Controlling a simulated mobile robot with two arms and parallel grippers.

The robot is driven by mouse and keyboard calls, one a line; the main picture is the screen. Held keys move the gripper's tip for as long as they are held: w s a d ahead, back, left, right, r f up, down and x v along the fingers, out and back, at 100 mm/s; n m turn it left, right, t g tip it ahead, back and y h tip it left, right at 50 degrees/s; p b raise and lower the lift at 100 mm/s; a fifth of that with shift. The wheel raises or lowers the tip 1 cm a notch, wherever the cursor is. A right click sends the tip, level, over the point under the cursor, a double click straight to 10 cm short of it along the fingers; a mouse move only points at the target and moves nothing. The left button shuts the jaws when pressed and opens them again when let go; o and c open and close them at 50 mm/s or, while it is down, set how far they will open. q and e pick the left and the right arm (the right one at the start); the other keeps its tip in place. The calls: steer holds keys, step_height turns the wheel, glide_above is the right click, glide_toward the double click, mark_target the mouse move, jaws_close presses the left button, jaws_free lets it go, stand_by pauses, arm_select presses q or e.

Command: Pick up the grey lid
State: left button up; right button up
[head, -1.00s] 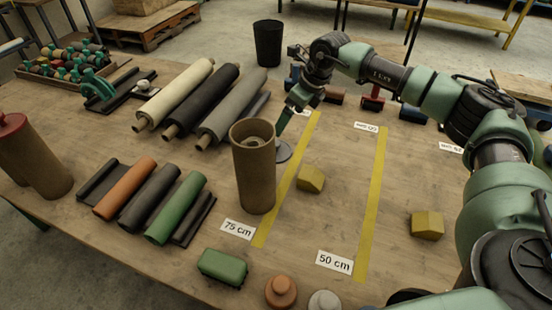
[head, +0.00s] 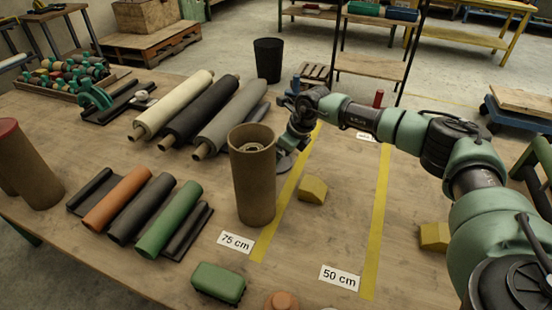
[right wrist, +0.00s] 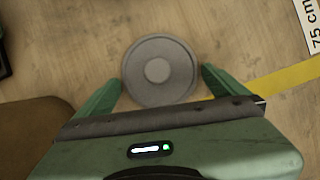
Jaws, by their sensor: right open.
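The grey lid (right wrist: 158,70) is a round disc with a raised centre, lying flat on the table. In the right wrist view it sits between the fingertips of my right gripper (right wrist: 160,86), which is open, with a finger on either side. In the head view a sliver of the lid (head: 288,162) shows under my right gripper (head: 284,150), just behind the tall brown tube (head: 255,185). The tube hides part of the gripper and lid. I cannot tell the exact height of the fingers over the table. My left gripper is not in view.
The open tall tube stands close beside my right gripper. A yellow block (head: 312,189) lies to the right, past a yellow tape line (head: 284,205). Several sheet rolls (head: 207,128) lie to the left. The table between the tape lines is mostly clear.

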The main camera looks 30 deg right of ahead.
steer(key=c, duration=1)
